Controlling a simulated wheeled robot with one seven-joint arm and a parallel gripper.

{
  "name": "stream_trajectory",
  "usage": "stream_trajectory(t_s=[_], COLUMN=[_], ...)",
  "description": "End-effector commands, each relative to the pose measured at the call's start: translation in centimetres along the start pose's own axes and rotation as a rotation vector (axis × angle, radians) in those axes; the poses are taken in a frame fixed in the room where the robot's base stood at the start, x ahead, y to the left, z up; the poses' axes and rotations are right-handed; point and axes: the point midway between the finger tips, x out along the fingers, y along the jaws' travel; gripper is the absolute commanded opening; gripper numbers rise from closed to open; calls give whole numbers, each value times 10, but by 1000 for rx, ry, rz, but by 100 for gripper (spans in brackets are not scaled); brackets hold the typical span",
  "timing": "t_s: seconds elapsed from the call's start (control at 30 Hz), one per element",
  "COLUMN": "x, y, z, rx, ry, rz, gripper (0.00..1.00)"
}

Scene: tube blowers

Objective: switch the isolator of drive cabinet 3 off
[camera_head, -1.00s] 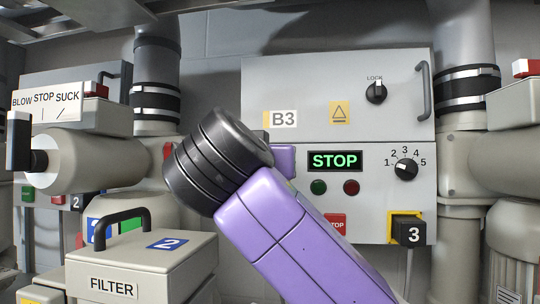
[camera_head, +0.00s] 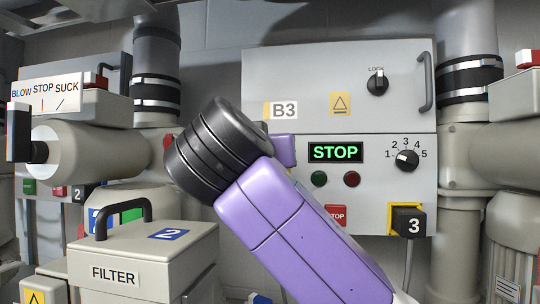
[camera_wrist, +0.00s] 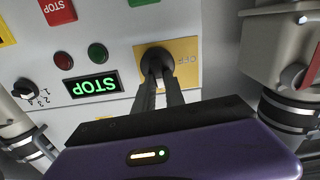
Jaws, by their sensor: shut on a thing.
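Drive cabinet 3 is the grey box marked B3 (camera_head: 340,80) on the wall, with a lit green STOP display (camera_head: 335,152). In the wrist view, which is upside down, the isolator is a black round knob (camera_wrist: 156,58) on a yellow plate (camera_wrist: 186,50) with the word OFF beside it. My gripper (camera_wrist: 160,80) is shut on the isolator knob, with its two dark fingers on either side of the grip. The fingers hide much of the knob, so its pointing direction is unclear. In the head view my purple and black arm hides the isolator and fingertips.
A filter box (camera_head: 150,255) stands lower left. Grey pipes (camera_head: 157,60) flank the cabinet.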

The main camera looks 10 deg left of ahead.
Motion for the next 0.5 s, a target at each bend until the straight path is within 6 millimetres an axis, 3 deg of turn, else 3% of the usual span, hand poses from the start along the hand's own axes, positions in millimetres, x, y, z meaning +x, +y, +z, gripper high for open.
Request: stream_trajectory(t_s=[0.5], x=[0], y=[-8], z=[2], rx=[-428], ry=[1], rz=[-1], gripper=[0])
